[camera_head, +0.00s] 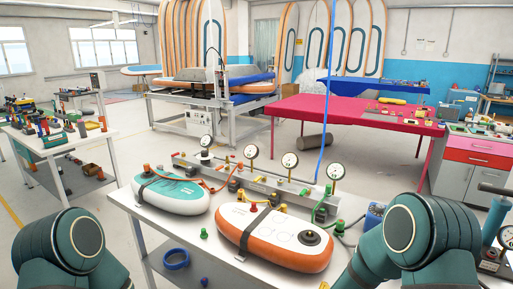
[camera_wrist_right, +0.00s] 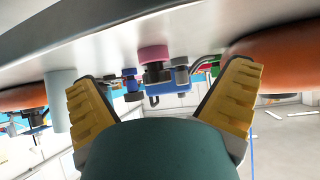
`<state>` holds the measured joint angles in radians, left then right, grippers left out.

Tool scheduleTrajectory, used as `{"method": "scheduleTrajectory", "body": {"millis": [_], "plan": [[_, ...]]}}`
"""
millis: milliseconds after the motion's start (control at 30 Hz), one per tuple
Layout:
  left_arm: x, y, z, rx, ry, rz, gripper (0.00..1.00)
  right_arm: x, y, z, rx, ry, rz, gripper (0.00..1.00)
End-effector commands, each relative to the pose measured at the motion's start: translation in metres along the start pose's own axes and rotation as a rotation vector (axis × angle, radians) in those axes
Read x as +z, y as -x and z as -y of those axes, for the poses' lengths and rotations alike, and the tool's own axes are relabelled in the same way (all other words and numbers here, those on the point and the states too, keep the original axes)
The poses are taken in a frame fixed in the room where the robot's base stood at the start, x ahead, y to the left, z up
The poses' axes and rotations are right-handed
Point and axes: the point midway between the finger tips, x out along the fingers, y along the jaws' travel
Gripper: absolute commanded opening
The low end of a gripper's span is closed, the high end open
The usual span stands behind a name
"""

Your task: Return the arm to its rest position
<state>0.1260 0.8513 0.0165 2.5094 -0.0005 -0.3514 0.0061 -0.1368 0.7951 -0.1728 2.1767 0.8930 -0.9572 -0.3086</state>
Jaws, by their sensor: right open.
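My right gripper (camera_wrist_right: 162,82) shows in the right wrist view. Its two yellow ribbed fingers are spread wide apart with nothing held between them. Beyond the fingers are a pink knob (camera_wrist_right: 153,54) and a blue fitting (camera_wrist_right: 170,86), apart from the gripper as far as I can tell. In the head view, only teal arm links of mine show at the bottom left and bottom right; both grippers are out of that view. My left gripper is not seen anywhere.
A white workbench (camera_head: 150,235) ahead holds a teal-and-white board (camera_head: 170,195), an orange-and-white board (camera_head: 275,237), and a gauge manifold (camera_head: 265,185). A blue pump (camera_head: 497,215) stands at the right, close to my arm.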

Motion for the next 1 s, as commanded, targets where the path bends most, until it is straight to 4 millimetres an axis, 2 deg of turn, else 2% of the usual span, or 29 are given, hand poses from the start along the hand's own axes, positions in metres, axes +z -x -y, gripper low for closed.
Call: {"method": "scheduleTrajectory", "body": {"millis": [33,167,200,300,433,500,633,1000], "plan": [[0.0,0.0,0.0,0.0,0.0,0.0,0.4,0.024,0.003,0.002,-0.058,0.03,0.073,1.0],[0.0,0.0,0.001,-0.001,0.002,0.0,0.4,0.092,0.023,0.005,-0.225,0.114,0.298,1.0],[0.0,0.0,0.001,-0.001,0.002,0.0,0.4,0.114,0.035,0.005,-0.278,0.143,0.378,1.0],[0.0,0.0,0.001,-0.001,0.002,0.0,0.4,0.165,0.069,-0.002,-0.394,0.215,0.577,1.0],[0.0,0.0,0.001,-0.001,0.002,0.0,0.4,0.21,0.112,-0.016,-0.499,0.297,0.777,1.0],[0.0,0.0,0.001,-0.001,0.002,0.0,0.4,0.224,0.129,-0.023,-0.534,0.328,0.848,1.0],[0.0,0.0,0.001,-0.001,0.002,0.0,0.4,0.235,0.145,-0.03,-0.566,0.36,0.915,1.0],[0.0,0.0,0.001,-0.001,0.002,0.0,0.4,0.237,0.147,-0.03,-0.572,0.367,0.921,1.0]]}}
